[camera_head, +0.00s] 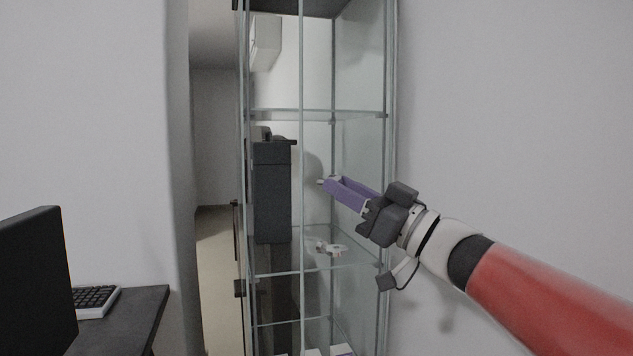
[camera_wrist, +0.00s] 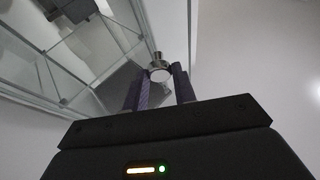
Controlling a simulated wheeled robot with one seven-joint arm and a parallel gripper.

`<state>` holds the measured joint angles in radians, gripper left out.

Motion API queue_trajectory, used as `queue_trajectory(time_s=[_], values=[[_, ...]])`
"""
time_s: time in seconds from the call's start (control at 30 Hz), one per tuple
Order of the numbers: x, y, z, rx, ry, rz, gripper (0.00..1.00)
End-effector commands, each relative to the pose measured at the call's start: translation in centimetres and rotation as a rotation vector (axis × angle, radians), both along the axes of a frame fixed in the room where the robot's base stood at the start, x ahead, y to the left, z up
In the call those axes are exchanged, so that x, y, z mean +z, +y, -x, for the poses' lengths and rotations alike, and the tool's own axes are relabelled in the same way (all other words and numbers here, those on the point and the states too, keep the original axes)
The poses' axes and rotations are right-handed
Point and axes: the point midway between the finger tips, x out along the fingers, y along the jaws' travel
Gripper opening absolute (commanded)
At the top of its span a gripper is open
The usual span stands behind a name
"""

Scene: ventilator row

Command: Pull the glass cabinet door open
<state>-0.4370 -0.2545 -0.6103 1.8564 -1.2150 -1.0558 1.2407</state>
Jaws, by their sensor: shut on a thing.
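The glass cabinet (camera_head: 388,90) stands upright in the middle of the head view, with clear panes, thin frame edges and glass shelves. Its glass door (camera_head: 316,75) faces me; I cannot tell whether it is ajar. My gripper (camera_head: 324,183) reaches in from the right, with its purple fingers at the front of the cabinet. In the wrist view, the fingers (camera_wrist: 160,80) are closed around a small round metal knob (camera_wrist: 158,62) by the cabinet's edge. Only a small bit of the knob shows past the fingertips in the head view.
A dark box-like device (camera_head: 272,190) shows through the glass. A small pale object (camera_head: 329,248) lies on a lower shelf. A dark desk (camera_head: 135,308) with a keyboard (camera_head: 95,299) and a black monitor (camera_head: 38,280) stands at left. A white wall (camera_head: 510,100) lies close on the right.

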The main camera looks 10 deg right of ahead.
Motion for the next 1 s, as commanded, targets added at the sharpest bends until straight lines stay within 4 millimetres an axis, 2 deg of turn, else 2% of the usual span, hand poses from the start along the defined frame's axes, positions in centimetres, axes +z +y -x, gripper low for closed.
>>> queue_trajectory(time_s=[0.1, 0.3, 0.8, 0.83, 0.97, 1.0], values=[[0.1, -1.4, 0.7, 0.048, -0.001, -0.001, 0.00], [0.1, -2.6, 1.5, 0.099, -0.003, -0.001, 0.00], [0.2, -3.1, 1.8, 0.116, -0.006, -0.004, 0.00], [0.3, -3.1, 1.8, 0.116, -0.006, -0.004, 0.29], [0.2, -3.1, 1.7, 0.115, -0.005, -0.003, 0.46], [0.2, -3.1, 1.7, 0.115, -0.004, -0.003, 0.47]])
